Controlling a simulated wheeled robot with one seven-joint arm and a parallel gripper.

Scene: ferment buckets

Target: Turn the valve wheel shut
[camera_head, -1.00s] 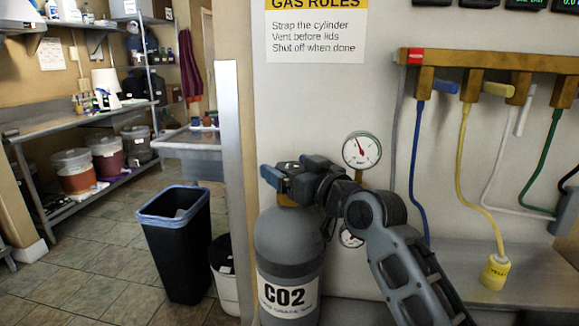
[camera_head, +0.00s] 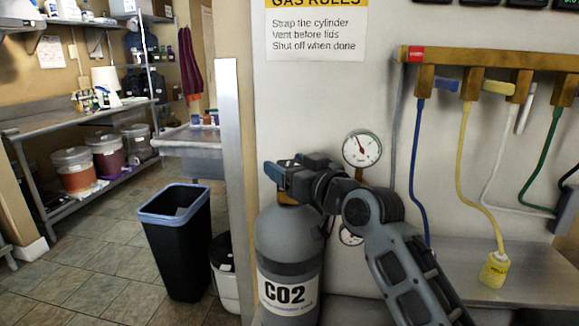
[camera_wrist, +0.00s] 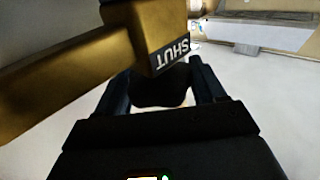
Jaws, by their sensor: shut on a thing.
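The grey CO2 cylinder (camera_head: 287,240) stands upright against the wall in the head view. My gripper (camera_head: 284,178) is at its top, over the brass valve (camera_head: 287,200), and hides most of it. In the wrist view, a black rounded piece (camera_wrist: 163,88), which looks like the valve wheel, sits between the two fingers of my gripper (camera_wrist: 163,80). My gripper is shut on it. The brass valve body (camera_wrist: 90,50) crosses the upper left of the wrist view and carries a "SHUT" label (camera_wrist: 172,54).
A pressure gauge (camera_head: 361,148) is close right of my gripper, with a second gauge (camera_head: 350,236) partly behind my arm. A hose manifold (camera_head: 490,62) with coloured hoses hangs at right. A black bin (camera_head: 178,245) stands on the floor at left.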

